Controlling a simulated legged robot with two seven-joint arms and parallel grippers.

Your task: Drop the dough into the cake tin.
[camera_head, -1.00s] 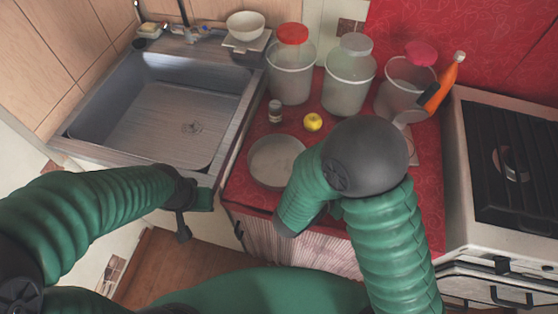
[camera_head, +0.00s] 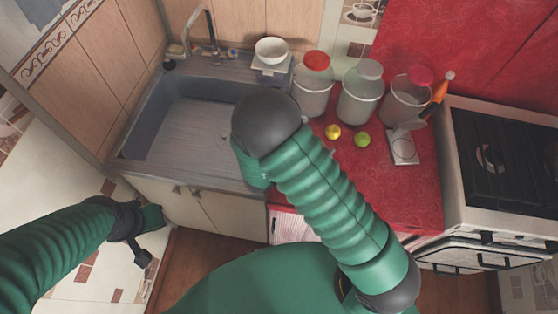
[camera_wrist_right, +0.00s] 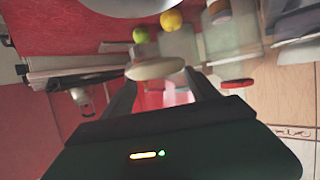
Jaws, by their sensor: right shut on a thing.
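The dough is a pale, smooth oval lump (camera_wrist_right: 155,68) in the right wrist view. My right gripper (camera_wrist_right: 157,80) is shut on it and holds it between the fingertips. The cake tin (camera_wrist_right: 125,4) shows only in part, as a grey round edge at the top of the right wrist view. In the head view my right arm hides the tin, the dough and the right fingers. My left gripper (camera_head: 140,235) is low at the left, in front of the cabinet and away from the counter; its jaw opening does not show clearly.
A yellow fruit (camera_head: 333,131) and a green fruit (camera_head: 362,139) lie on the red counter (camera_head: 420,185). Lidded containers (camera_head: 360,95) stand behind them. The sink (camera_head: 185,135) is at the left, the stove (camera_head: 505,160) at the right. A white flat object (camera_head: 403,146) lies near the stove.

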